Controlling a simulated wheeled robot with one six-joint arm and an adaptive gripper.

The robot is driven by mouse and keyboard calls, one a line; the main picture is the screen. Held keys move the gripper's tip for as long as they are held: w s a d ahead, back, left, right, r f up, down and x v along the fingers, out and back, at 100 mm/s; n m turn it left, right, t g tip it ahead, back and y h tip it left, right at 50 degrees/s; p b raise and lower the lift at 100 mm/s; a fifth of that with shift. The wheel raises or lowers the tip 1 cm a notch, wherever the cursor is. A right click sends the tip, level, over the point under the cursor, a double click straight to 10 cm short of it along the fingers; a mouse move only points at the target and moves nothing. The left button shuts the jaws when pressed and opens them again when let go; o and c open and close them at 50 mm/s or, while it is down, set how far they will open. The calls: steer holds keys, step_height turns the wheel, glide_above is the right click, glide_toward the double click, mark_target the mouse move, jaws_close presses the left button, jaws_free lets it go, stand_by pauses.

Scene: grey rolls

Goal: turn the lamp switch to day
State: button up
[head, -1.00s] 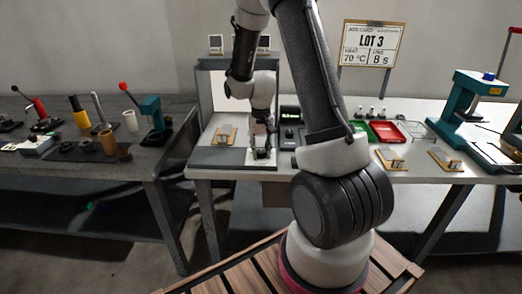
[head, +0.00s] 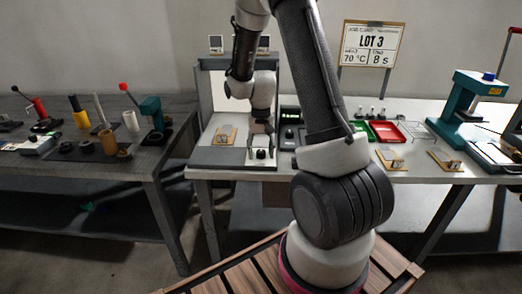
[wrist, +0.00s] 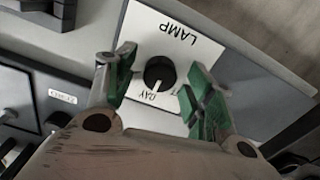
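The lamp switch is a round black knob (wrist: 160,73) on a white plate (wrist: 143,30) marked LAMP. In the wrist view a white pointer line on the knob points towards the word DAY. A second word beside it is mostly hidden by a finger; only a T shows. My gripper (wrist: 160,62) is open, its green-padded fingers apart on either side of the knob in the picture, with nothing held. In the head view my gripper (head: 262,131) is just above the knob (head: 261,154), with a visible gap.
A grey booth (head: 206,64) stands around the switch area. A tan sample board (head: 225,135) lies left of the switch. A dark control box (head: 290,135) stands close on its right. Red (head: 386,131) and green trays and a teal press (head: 466,100) are further right.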

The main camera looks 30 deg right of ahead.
mark_target(261, 151)
steer(key=shift+r, duration=0.1)
step_height(261, 151, up, 12)
stand_by(0.5)
stand_by(0.4)
steer(key=s+a+r+n+t, duration=0.2)
steer(key=s+r, duration=0.5)
steer(key=s, duration=0.5)
steer(key=s+a+r+n+t, duration=0.2)
steer(key=s+r, duration=0.5)
steer(key=s, duration=0.4)
steer(key=shift+s+a+r+n, duration=0.35)
steer(key=shift+a+n, duration=0.25)
